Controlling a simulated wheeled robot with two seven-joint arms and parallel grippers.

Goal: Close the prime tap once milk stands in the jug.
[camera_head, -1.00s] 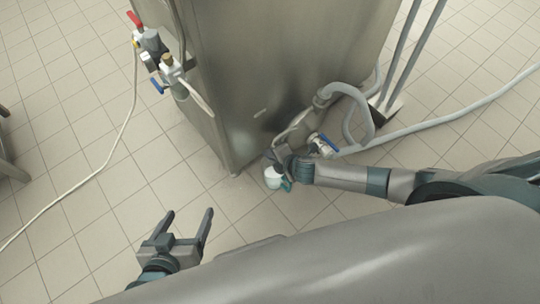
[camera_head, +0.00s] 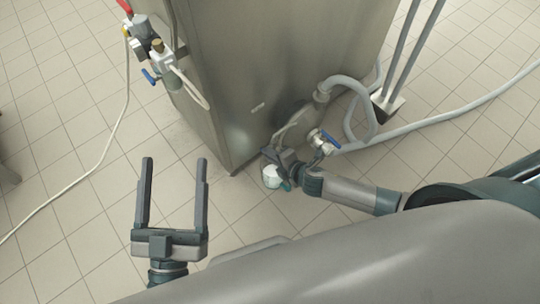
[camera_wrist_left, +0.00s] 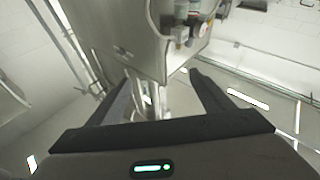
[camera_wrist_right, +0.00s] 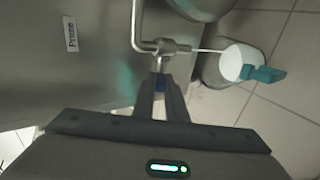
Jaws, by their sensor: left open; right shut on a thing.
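My right gripper (camera_wrist_right: 165,100) is shut on the blue lever of the prime tap (camera_wrist_right: 170,48), beside the "Prime" label (camera_wrist_right: 70,34) on the steel cabinet. A bent metal pipe runs to this tap. A thin pale line, which looks like a stream, runs from the tap's outlet to the jug (camera_wrist_right: 237,65). The jug has a teal handle and shows white inside; its level is hard to judge. In the head view the jug (camera_head: 271,177) is on the floor side, just below my right gripper (camera_head: 272,157). My left gripper (camera_head: 173,185) is open and empty, left of the cabinet.
The steel cabinet (camera_head: 225,90) fills the upper middle. Valves with red and blue handles (camera_head: 150,50) sit on its left side. Another blue-handled valve (camera_head: 325,142) and a grey hose (camera_head: 350,95) are at the right.

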